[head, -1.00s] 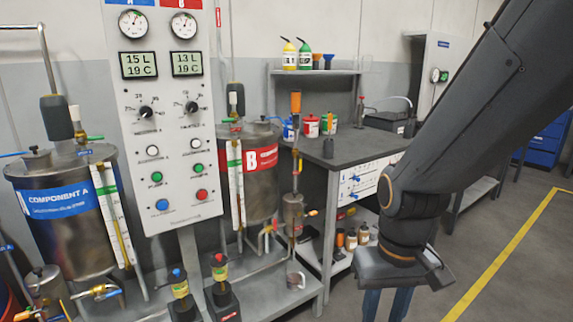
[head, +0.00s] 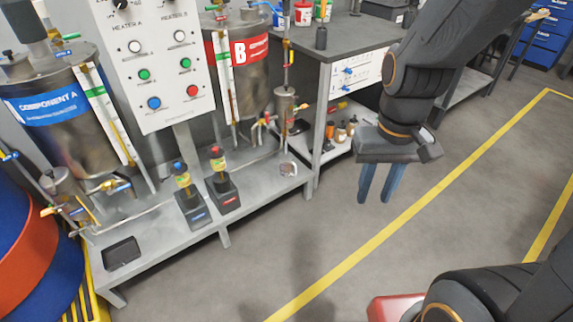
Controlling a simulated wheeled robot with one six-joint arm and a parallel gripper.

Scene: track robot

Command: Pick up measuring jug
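A workbench (head: 345,48) with a lower shelf is at right. Grey floor with yellow lines (head: 400,224) is free in front.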

